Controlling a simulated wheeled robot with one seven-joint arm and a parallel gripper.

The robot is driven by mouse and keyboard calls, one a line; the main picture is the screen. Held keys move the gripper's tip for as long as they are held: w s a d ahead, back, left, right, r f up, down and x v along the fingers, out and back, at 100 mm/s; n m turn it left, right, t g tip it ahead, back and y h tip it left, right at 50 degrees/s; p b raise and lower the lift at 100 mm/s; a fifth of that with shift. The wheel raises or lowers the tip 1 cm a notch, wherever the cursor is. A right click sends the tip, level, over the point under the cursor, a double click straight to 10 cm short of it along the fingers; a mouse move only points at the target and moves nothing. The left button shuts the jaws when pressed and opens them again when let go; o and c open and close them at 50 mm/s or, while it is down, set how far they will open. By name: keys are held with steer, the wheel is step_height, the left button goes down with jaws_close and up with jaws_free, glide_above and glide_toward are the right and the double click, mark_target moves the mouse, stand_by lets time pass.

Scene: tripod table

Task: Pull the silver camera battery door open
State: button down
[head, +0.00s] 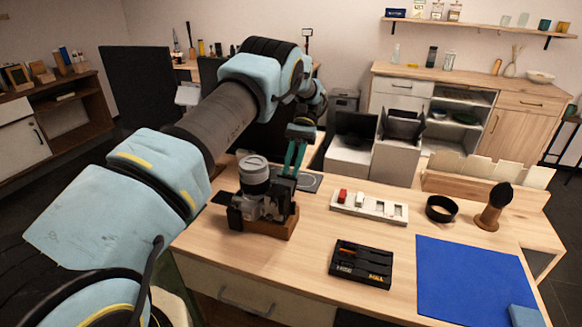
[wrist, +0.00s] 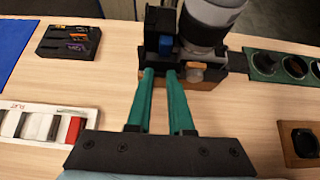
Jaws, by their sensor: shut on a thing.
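The silver camera (head: 258,203) sits lens up in a wooden stand (head: 280,226) on the table. Its lens (wrist: 212,18) also shows at the top of the wrist view. My gripper (head: 290,172) reaches the camera's right side from behind. In the wrist view, my green fingers (wrist: 161,72) are close together at the dark side of the camera, shut on a small dark part that looks like the battery door. The fingertips mostly hide that part, so I cannot tell how far it is open. A blue piece (wrist: 166,45) shows just beyond the tips.
A white tray (head: 369,207) with red and white pieces lies right of the camera. The table front between camera and case is clear.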

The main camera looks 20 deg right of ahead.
steer(key=shift+f, duration=0.1)
stand_by(0.3)
steer(key=c, duration=1.1)
jaws_free()
step_height(320, 180, up, 10)
steer(key=p, duration=0.5)
